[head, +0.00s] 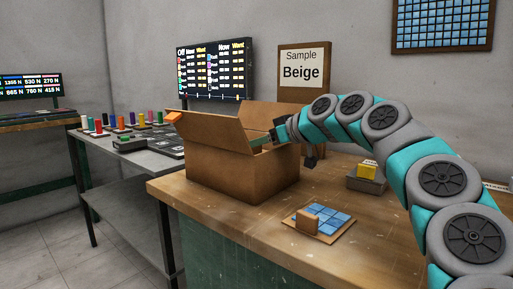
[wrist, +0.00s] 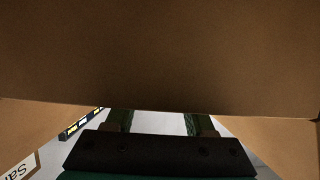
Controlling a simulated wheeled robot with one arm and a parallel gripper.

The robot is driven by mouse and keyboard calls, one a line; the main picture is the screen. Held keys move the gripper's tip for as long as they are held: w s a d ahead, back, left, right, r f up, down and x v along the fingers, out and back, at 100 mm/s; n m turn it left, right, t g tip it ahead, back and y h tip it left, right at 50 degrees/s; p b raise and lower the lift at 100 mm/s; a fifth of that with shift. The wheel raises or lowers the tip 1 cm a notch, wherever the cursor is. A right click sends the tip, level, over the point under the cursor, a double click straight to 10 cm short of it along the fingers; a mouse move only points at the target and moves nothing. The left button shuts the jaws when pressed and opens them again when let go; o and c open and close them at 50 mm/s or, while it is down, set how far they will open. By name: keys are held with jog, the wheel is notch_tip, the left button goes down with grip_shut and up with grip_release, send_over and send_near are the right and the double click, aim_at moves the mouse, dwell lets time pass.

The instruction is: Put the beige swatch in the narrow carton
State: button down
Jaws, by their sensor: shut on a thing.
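The carton (head: 235,178) is a brown open box on the wooden workbench, with its flaps spread. My gripper (head: 272,138) is at the right side of the carton's opening, its fingers pointing left over the opening. In the wrist view, brown cardboard (wrist: 160,50) fills most of the picture and hides the fingertips of my gripper (wrist: 157,122). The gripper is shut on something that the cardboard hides. I cannot make out the beige swatch for certain in either view.
A sign reading "Sample Beige" (head: 301,68) stands behind the carton. A blue tile sheet (head: 330,214) with a tan block (head: 307,221) lies in front. A yellow piece (head: 367,170) sits on a grey block at right. Coloured cylinders (head: 120,123) stand on the left table.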

jog(key=shift+f, duration=0.5)
jog(key=shift+c, duration=1.3)
grip_release()
jog(key=shift+f, duration=0.1)
jog(key=shift+r, duration=0.25)
jog(key=b+v, duration=0.1)
jog(key=v, duration=1.1)
jog(key=shift+f, duration=0.15)
